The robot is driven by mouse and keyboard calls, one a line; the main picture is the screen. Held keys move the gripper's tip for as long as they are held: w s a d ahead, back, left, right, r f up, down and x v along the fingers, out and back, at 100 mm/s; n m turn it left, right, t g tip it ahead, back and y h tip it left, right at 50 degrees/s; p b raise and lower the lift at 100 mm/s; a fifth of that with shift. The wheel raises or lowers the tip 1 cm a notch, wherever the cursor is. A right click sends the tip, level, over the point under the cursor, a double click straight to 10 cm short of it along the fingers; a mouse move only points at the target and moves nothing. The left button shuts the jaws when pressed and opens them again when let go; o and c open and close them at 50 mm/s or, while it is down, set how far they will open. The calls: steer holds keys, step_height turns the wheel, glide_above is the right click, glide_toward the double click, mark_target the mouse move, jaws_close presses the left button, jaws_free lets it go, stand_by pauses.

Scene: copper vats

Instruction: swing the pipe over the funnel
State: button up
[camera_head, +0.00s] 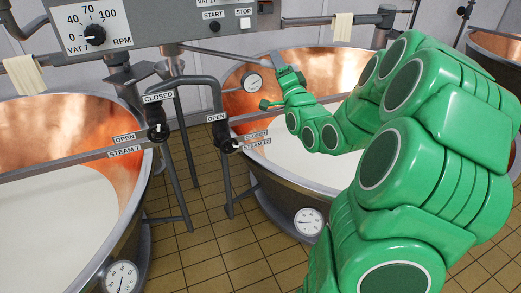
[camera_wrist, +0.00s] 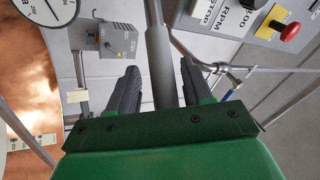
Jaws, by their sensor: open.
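A grey pipe (camera_wrist: 157,50) runs down between the two dark fingers of my gripper (camera_wrist: 158,68) in the wrist view.
The left copper vat (camera_head: 125,155) and right copper vat (camera_head: 240,100) hold pale liquid. Bent steam pipes with valves (camera_head: 157,132) stand between them. A control panel (camera_head: 150,27) hangs above. My green arm covers much of the right side. Tiled floor (camera_head: 190,235) shows between the vats.

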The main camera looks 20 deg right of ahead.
steer(key=shift+w+d+n+g+y, duration=0.6)
steer(key=shift+w+d+n+y, duration=1.6)
steer(key=shift+w+d+y, duration=2.6)
steer(key=s+d+f+h, duration=0.1)
steer(key=s+d+f, duration=0.2)
steer(key=s, duration=0.2)
steer(key=shift+w+a+f+g+h, duration=1)
steer(key=shift+a+f+g+h, duration=1.25)
steer(key=shift+a+g+h, duration=1.85)
steer(key=s+a+f+n+g, duration=0.2)
steer(key=s+a, duration=0.4)
steer(key=s, duration=0.3)
steer(key=s+a+f+n+g, duration=0.2)
steer(key=s+a+f+g, duration=0.1)
steer(key=s+a, duration=0.4)
steer(key=s+a+f+n+g, duration=0.2)
steer(key=s+a+g, duration=0.3)
steer(key=s, duration=0.7)
steer(key=shift+s+a+f, duration=0.35)
steer(key=shift+a+f, duration=0.05)
steer(key=shift+a, duration=0.8)
